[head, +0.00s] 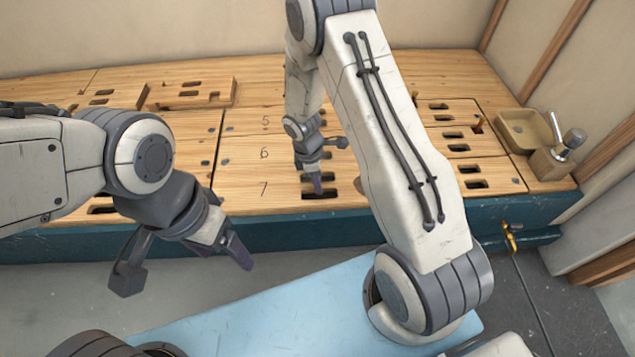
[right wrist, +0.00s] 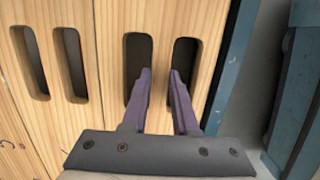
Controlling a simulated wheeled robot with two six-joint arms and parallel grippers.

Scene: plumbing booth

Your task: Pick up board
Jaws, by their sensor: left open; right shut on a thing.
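The board (head: 235,180) is a pale wooden panel marked 5, 6 and 7, lying in the wooden deck, with paired slots along its right side. My right gripper (head: 316,183) reaches down to the slots by the 7. In the right wrist view the purple fingers of this gripper (right wrist: 160,76) are at two slots, shut on the strip of board (right wrist: 162,50) between them. The fingertip depth in the slots is hard to tell. My left gripper (head: 232,240) is open and empty, in front of the deck's front edge and apart from the board.
A slotted board (head: 158,95) lies raised at the back left. A tan basin (head: 525,130) and a soap dispenser (head: 556,158) stand at the right end. The deck has a teal front (head: 300,230), with a brass fitting (head: 511,238) at its right.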

